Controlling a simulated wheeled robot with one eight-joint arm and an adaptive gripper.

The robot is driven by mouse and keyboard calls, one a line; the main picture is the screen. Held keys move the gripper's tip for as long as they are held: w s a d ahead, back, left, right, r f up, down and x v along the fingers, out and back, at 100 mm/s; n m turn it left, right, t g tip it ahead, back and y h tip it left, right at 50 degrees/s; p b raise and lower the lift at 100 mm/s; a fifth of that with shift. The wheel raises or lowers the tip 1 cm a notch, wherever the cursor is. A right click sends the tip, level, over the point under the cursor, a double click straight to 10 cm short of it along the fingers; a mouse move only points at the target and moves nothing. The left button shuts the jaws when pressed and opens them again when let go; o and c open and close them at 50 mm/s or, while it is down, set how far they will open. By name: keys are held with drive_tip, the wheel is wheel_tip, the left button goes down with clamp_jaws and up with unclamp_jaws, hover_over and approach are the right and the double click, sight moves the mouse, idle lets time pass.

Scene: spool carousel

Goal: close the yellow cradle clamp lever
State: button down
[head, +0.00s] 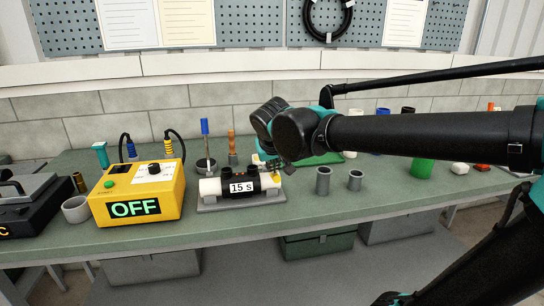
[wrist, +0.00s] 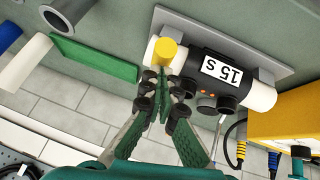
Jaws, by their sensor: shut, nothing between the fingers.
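The yellow clamp lever (head: 275,177) is at the right end of a grey cradle (head: 215,209) in the head view. In the wrist view, the lever (wrist: 165,53) shows as a short yellow piece over the white pipe end. The cradle holds a white pipe with a black sleeve (head: 241,188) marked "15 s". My gripper (wrist: 165,93) is shut and empty, its fingertips close to the lever and the pipe's end. I cannot tell whether they touch. In the head view my gripper (head: 270,163) is partly hidden by the arm. The lever's hinge is not clear.
A yellow control box (head: 140,193) reading "OFF" stands left of the cradle. Two grey cups (head: 323,180) stand to its right. A green block (wrist: 95,58) lies near my gripper in the wrist view. The bench front before the cradle is clear.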

drive_tip(key=shift+s+d+f+t, duration=0.1)
drive_tip(key=shift+s+f+t, duration=0.2)
drive_tip(key=shift+f, duration=0.25)
drive_tip(key=shift+s+d+f+t, duration=0.1)
drive_tip(key=shift+s+f+t, duration=0.1)
drive_tip(key=shift+f+t, duration=0.3)
drive_tip(key=shift+f, duration=0.1)
